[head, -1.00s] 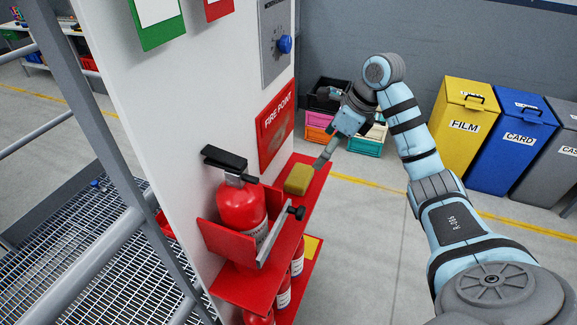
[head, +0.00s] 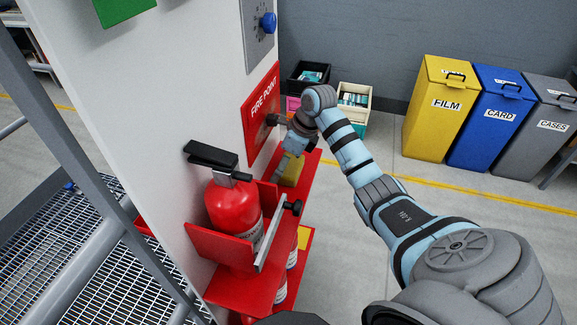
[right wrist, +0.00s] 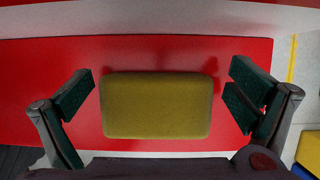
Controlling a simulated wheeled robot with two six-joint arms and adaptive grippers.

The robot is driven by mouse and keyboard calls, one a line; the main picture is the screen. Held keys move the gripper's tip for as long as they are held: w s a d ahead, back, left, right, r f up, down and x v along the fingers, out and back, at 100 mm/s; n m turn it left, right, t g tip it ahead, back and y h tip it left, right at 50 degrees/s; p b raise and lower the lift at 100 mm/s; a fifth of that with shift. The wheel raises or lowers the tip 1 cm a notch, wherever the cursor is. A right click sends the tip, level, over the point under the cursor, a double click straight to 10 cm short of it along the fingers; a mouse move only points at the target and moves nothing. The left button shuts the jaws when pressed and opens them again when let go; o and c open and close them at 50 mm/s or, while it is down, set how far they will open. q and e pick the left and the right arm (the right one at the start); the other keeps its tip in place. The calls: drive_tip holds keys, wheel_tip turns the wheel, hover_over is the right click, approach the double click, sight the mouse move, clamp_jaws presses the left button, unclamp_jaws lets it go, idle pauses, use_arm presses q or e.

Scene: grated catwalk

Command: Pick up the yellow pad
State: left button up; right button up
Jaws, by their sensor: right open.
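The yellow pad (head: 291,170) lies on the red shelf (head: 305,185) fixed to the white panel, behind the fire extinguisher. In the right wrist view the pad (right wrist: 155,105) is a rounded block flat on the red surface. My right gripper (head: 284,168) is over the pad, with its arm reaching in from the right. In the right wrist view my right gripper (right wrist: 158,98) is open, one finger on each side of the pad, with a gap on both sides. Its height above the shelf is hard to tell. My left gripper is not in view.
A red fire extinguisher (head: 232,205) stands in a bracket in front of the pad, with a metal bar (head: 272,240) across it. The white panel (head: 150,110) rises to the left. Bins (head: 440,110) and crates (head: 353,100) stand behind on open floor.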

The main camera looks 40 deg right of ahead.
drive_tip(key=shift+s, duration=0.15)
drive_tip(key=shift+s+r, duration=0.1)
drive_tip(key=shift+s, duration=0.05)
drive_tip(key=c, duration=0.6)
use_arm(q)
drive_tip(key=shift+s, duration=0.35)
use_arm(e)
drive_tip(key=c, duration=0.4)
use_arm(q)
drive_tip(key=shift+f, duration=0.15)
